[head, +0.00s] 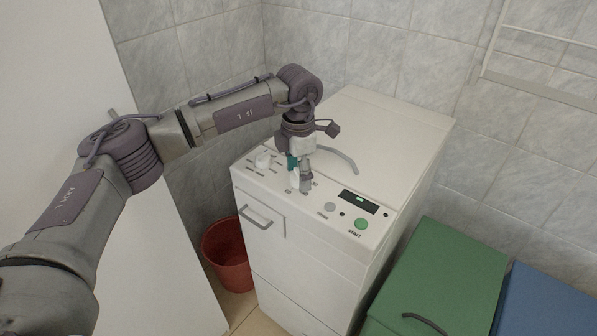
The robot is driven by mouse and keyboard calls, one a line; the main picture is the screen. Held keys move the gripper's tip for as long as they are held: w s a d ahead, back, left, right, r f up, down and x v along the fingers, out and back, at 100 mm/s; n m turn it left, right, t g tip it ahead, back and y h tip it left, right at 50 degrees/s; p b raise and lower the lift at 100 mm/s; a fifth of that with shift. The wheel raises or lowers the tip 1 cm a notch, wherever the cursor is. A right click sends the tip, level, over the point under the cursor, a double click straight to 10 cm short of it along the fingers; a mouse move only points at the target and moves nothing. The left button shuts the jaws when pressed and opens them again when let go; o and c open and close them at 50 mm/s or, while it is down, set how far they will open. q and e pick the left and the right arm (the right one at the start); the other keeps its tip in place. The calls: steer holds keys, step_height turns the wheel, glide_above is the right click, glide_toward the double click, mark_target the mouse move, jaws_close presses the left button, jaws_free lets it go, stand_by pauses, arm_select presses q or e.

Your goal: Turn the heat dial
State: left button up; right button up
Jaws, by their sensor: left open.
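A white washing machine (400,140) stands against the tiled wall, with its control panel along the front top edge. One white dial (263,160) is at the left of the panel. A second white dial (294,178) is near the panel's middle, partly hidden by my left gripper (301,181). I cannot read which dial is for heat. My left gripper points down over the second dial and is open. Whether its fingers touch the dial or stand around it is hard to tell. My right gripper is not in view.
Right of the gripper are a dark display (360,201), a grey button (330,206) and a green start button (361,224). A drawer handle (256,217) is at the front left. A red bucket (228,255) and green (445,270) and blue (545,300) bins flank the machine.

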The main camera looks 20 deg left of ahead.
mark_target(298, 172)
arm_select(q)
step_height(298, 172, up, 12)
stand_by(0.6)
